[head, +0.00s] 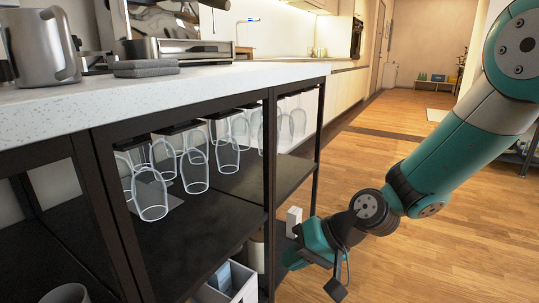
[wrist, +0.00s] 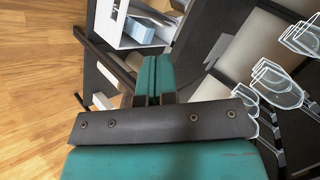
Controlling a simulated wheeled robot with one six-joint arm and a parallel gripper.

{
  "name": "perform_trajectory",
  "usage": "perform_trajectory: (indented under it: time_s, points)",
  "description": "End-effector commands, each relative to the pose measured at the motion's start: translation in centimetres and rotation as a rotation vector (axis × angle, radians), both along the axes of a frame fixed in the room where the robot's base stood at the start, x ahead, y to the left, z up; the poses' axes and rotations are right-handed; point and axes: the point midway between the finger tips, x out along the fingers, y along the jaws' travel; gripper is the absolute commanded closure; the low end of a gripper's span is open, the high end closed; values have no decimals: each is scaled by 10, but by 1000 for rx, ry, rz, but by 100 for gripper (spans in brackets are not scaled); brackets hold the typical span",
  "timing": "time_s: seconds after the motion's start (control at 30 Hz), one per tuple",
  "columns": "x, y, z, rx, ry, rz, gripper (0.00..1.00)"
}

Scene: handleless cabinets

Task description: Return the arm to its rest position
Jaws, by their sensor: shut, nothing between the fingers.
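My teal and grey arm (head: 450,150) reaches down from the upper right in the head view. My gripper (head: 291,258) is low beside the right end of the open shelf unit (head: 270,180), near its front post. In the wrist view, the two teal fingers of my gripper (wrist: 153,68) are pressed together with nothing between them. Whether the fingertips touch the unit cannot be told.
Several wine glasses (head: 195,172) hang upside down under the white counter (head: 200,85). They also show in the wrist view (wrist: 275,85). A white box (head: 240,285) stands on the lower shelf. A kettle (head: 38,48) sits on the counter. Open wooden floor (head: 420,255) lies to the right.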

Motion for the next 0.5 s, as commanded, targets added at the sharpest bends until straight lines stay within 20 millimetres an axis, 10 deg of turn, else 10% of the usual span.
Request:
perform_trajectory:
  time_s: [0.2, 0.5]
  points:
    - [-79, -33, 91, -194, -80, 214, 100]
    - [-166, -81, 140, -386, -113, 374, 100]
